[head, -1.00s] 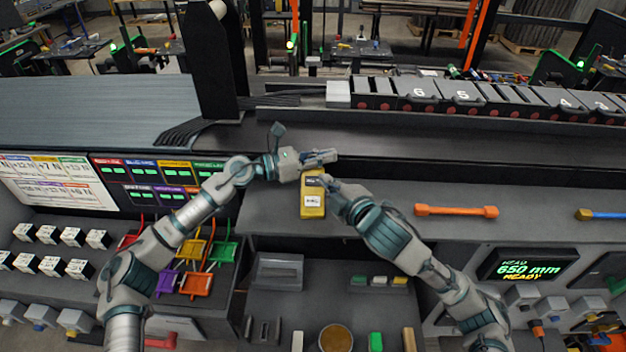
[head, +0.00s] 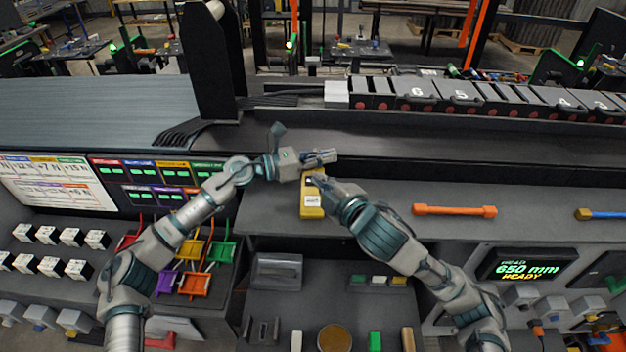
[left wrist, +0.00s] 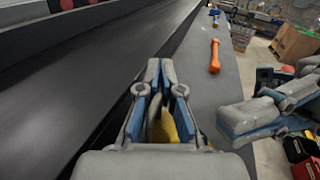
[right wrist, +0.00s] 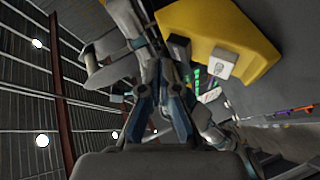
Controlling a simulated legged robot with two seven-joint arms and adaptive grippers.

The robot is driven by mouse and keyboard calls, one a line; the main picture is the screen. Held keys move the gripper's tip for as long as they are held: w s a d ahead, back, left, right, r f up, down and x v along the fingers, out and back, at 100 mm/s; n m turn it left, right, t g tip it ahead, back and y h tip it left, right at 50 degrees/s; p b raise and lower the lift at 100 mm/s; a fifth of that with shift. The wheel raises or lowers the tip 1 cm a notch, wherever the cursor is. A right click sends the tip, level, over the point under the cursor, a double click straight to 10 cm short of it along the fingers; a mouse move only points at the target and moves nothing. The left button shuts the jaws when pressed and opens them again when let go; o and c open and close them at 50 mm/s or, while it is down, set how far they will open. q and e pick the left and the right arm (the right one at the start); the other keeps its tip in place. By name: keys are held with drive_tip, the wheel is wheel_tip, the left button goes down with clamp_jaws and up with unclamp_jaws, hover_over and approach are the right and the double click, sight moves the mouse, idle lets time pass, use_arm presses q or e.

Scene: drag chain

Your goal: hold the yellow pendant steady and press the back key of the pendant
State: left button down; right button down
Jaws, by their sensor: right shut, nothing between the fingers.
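The yellow pendant (head: 312,208) stands on the grey bench ledge at mid-picture, with a white label on its lower face. My left gripper (head: 328,157) is at the pendant's top end, its fingers closed in. In the left wrist view, yellow of the pendant (left wrist: 166,128) shows between those fingers. My right gripper (head: 316,179) is shut and empty, its tips over the upper face of the pendant. In the right wrist view, the pendant (right wrist: 215,30) shows a dark block and a pale block. The back key cannot be made out, and I cannot tell whether the right fingertips touch.
An orange-handled tool (head: 455,211) lies on the ledge to the right, with a blue-and-yellow one (head: 600,215) beyond it. Coloured bins (head: 195,252) stand to the lower left. The dark conveyor runs behind the ledge. The ledge between pendant and orange tool is partly covered by my right arm.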

use_arm(q)
drive_tip(key=shift+d+f, duration=0.1)
drive_tip(key=shift+d, duration=0.55)
drive_tip(key=shift+a, duration=0.55)
use_arm(e)
drive_tip(key=s+r, duration=0.3)
drive_tip(key=shift+d+r, duration=0.25)
drive_tip(key=shift+r, duration=0.15)
use_arm(q)
drive_tip(key=shift+d, duration=0.3)
use_arm(e)
drive_tip(key=shift+w+d, duration=0.1)
drive_tip(key=shift+d, duration=0.15)
